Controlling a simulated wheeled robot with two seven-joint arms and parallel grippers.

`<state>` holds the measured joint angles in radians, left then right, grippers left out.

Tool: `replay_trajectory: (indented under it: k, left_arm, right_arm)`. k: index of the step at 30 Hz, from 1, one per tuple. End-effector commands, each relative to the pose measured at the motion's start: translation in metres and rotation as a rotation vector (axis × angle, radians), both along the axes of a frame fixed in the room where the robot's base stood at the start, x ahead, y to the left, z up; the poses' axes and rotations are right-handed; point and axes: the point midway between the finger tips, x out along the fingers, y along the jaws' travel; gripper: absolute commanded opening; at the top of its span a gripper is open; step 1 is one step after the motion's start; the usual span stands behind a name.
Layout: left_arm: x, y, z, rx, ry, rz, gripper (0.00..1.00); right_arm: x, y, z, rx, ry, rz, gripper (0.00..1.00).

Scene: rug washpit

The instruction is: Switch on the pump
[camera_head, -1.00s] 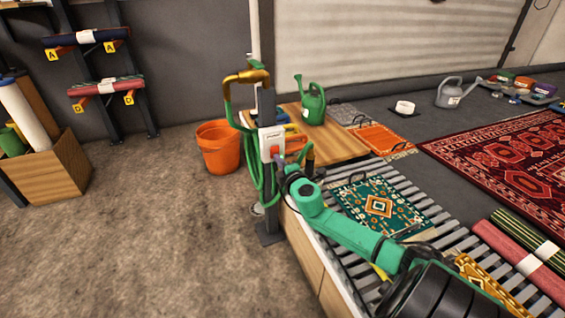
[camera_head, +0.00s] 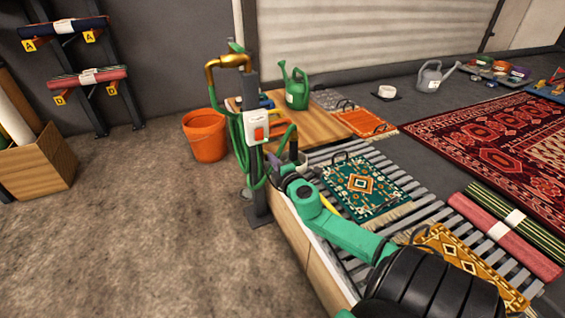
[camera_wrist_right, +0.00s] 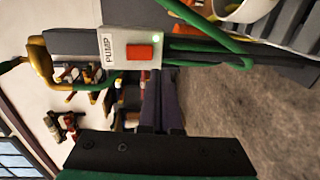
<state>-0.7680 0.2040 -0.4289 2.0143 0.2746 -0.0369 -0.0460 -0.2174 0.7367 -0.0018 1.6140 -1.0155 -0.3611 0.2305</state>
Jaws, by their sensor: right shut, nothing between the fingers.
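The pump switch is a white box with an orange-red rocker (camera_head: 259,133) on a dark post. My right gripper (camera_head: 274,160) is just below and to the right of the switch box in the head view. Its fingers (camera_wrist_right: 160,78) are shut together with nothing between them, and they look apart from the rocker. My left gripper is not in view.
A brass tap (camera_head: 228,61) and green hose (camera_head: 240,150) hang on the post (camera_head: 254,185). An orange bucket (camera_head: 205,135) stands to the left. A green watering can (camera_head: 295,88) is on a wooden board behind. A slatted rack with small rugs lies right.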

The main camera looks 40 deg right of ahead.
Motion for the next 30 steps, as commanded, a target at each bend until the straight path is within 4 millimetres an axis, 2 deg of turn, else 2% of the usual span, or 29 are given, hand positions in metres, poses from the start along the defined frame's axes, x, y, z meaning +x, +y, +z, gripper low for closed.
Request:
replay_trajectory:
  k: [4,9,27,29,30]
  left_arm:
    - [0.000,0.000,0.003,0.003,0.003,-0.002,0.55]
    - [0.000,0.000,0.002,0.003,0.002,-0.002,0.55]
    - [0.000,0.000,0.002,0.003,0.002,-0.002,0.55]
    - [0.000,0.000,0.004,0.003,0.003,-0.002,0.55]
    - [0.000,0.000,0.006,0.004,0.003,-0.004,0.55]
  right_arm:
    - [-0.031,0.010,-0.004,0.003,0.002,-0.002,0.00]
    - [-0.051,0.017,-0.007,0.001,0.000,-0.001,0.00]
    - [-0.053,0.018,-0.007,0.001,0.000,-0.001,0.00]
    - [-0.055,0.023,-0.012,0.029,0.009,0.005,0.00]
    - [-0.058,0.031,-0.021,0.078,0.024,0.015,0.00]
